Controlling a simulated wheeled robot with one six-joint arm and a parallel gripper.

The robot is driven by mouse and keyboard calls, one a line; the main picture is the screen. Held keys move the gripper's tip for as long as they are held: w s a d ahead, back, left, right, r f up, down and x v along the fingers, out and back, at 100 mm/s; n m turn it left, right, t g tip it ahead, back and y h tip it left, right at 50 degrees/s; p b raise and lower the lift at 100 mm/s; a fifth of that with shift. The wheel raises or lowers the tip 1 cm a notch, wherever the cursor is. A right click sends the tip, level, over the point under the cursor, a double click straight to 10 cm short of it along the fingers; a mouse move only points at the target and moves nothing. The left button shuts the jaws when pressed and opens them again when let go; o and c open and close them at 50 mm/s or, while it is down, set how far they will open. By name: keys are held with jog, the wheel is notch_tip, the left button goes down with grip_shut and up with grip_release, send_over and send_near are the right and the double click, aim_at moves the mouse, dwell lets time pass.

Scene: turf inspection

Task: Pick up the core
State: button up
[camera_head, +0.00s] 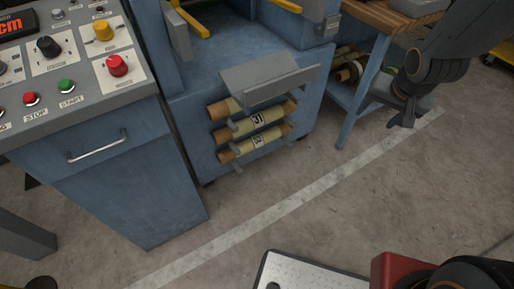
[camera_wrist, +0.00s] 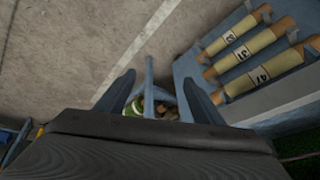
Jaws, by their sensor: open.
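Three cores, brown rods with yellow labelled sleeves, lie in a stacked rack on the front of the blue machine. The top core (camera_head: 222,109) is partly hidden under a grey plate; the middle core (camera_head: 258,120) and bottom core (camera_head: 258,142) show number labels. In the wrist view the cores lie at the upper right, one labelled 47 (camera_wrist: 272,72), with the middle (camera_wrist: 240,54) and another (camera_wrist: 228,38) beyond. My gripper (camera_head: 403,117) hangs open and empty to the right of the rack, beside the workbench. Its two fingers show in the wrist view (camera_wrist: 158,92), apart from the cores.
A blue-legged workbench (camera_head: 357,98) stands right of the machine, with several rolls (camera_head: 350,68) on its lower shelf. A control console (camera_head: 120,150) stands at the left.

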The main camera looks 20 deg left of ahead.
jog(key=w+a+f+m+t+y+b, duration=0.1)
jog(key=w+a+f+b, duration=0.35)
jog(key=f, duration=0.25)
jog(key=w+a+f+t+y+b, duration=0.1)
jog(key=w+a+f+b, duration=0.25)
jog(key=w+f, duration=0.2)
jog(key=m+y+b, duration=0.3)
jog(key=y+b, duration=0.6)
jog(key=b, duration=1.7)
send_near(260, 143)
jog(key=w+a+f, duration=0.2)
jog(key=shift+w+a+f+y, duration=0.15)
jog(key=shift+a+y, duration=0.15)
jog(key=shift+a, duration=0.25)
jog(key=shift+b+x, duration=2.1)
jog(key=shift+x, duration=1.3)
jog(key=shift+a, duration=0.1)
jog(key=c, duration=1.2)
